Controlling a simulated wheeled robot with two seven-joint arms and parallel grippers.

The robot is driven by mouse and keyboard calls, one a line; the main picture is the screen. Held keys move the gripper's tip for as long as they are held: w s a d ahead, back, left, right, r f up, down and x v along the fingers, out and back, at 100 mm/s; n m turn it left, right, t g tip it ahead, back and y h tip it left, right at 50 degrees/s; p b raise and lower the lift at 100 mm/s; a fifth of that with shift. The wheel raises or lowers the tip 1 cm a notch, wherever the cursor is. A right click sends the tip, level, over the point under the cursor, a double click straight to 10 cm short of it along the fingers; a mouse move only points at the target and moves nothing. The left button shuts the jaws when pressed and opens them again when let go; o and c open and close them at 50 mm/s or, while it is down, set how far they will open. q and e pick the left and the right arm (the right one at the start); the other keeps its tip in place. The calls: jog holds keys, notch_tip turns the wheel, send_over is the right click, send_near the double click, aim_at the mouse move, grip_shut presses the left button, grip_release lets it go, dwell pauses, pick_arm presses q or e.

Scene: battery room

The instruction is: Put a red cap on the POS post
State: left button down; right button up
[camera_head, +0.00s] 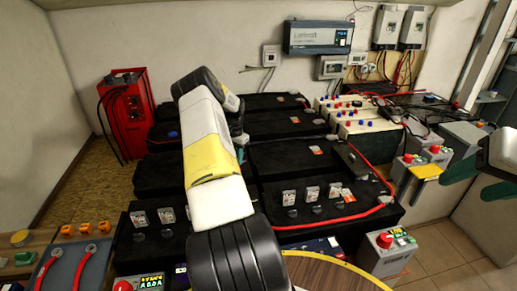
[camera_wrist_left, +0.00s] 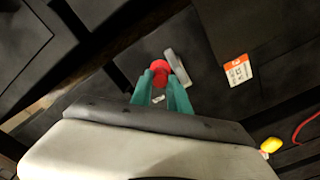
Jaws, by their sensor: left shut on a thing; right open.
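A red cap (camera_wrist_left: 160,69) shows between the teal fingertips of my left gripper (camera_wrist_left: 161,88) in the left wrist view. The gripper is shut on it, above a black battery top (camera_wrist_left: 205,60). A grey metal strip (camera_wrist_left: 177,67) lies right beside the cap. Whether the cap touches a post beneath it cannot be told, and no POS marking is readable. In the head view my left arm hides most of that gripper and the cap. My right gripper (camera_head: 470,180) is open at the right edge, with no thing seen between its fingers.
Black batteries (camera_head: 290,158) fill the middle, with orange-white labels and a red cable (camera_head: 350,214). Pale batteries (camera_head: 372,122) with red and blue caps stand behind right. A red cabinet (camera_head: 127,115) stands at the left wall. Grey boxes with red knobs (camera_head: 385,240) stand at front right.

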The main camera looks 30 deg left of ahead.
pick_arm(q)
jog(key=shift+f, duration=0.65)
dwell(0.6)
jog(key=shift+s+d+f, duration=0.1)
jog(key=shift+s+f, duration=0.25)
jog(key=shift+f, duration=0.5)
dwell(0.7)
jog(key=c, duration=1.2)
grip_release()
jog(key=shift+c, duration=0.7)
jog(key=shift+o, duration=0.2)
jog(key=shift+w+a+r, duration=0.1)
jog(key=shift+a+r, duration=0.1)
jog(key=shift+r, duration=0.85)
jog(key=shift+w+a+r, duration=0.1)
jog(key=shift+a+r, duration=0.05)
jog(key=shift+r, duration=1.45)
jog(key=shift+w+d+r, duration=0.1)
jog(key=shift+d+r, duration=0.05)
jog(key=shift+r, duration=0.6)
jog(key=shift+d+r, duration=0.1)
jog(key=shift+r, duration=0.65)
